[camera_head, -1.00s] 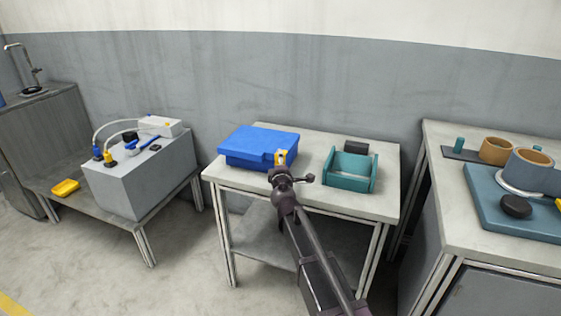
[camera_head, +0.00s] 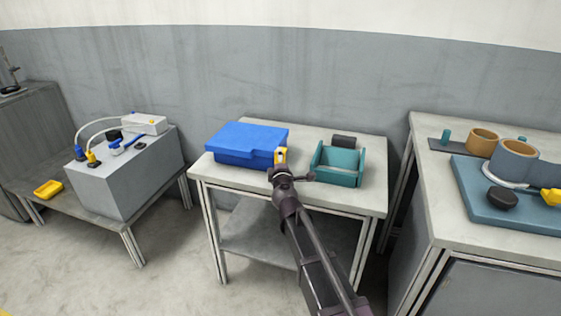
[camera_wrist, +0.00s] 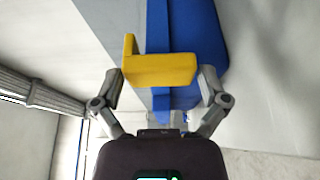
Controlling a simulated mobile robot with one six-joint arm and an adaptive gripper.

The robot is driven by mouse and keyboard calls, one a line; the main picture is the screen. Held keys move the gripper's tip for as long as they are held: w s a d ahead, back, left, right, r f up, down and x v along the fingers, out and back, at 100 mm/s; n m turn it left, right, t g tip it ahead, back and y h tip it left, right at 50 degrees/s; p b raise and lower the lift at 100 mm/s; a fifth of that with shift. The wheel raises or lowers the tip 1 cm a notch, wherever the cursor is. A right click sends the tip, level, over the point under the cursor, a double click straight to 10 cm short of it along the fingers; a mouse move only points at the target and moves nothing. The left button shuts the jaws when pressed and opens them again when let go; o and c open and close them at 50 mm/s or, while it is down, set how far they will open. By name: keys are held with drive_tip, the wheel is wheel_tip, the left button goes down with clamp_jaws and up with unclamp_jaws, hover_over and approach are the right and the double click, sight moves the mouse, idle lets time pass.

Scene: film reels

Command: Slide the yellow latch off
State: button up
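The yellow latch (camera_head: 281,154) is at the front right part of the blue case (camera_head: 245,138), which lies on the middle table. In the wrist view the latch (camera_wrist: 160,70) is a yellow L-shaped piece in front of the blue case (camera_wrist: 195,45). My gripper (camera_wrist: 160,87) has one finger at each end of the latch, and both fingers appear to touch it, so it is shut on the latch. In the head view my gripper (camera_head: 281,168) covers the latch's lower part. Whether the latch still touches the case is hard to tell.
A teal open bin (camera_head: 338,163) stands close to the right of my gripper, with a black block (camera_head: 344,141) behind it. The middle table (camera_head: 370,200) has a narrow bare front strip. A grey box (camera_head: 125,175) with cables stands left; another table (camera_head: 440,207) stands right.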

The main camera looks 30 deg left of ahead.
idle(0.3)
drive_tip(key=v, duration=1.2)
idle(0.7)
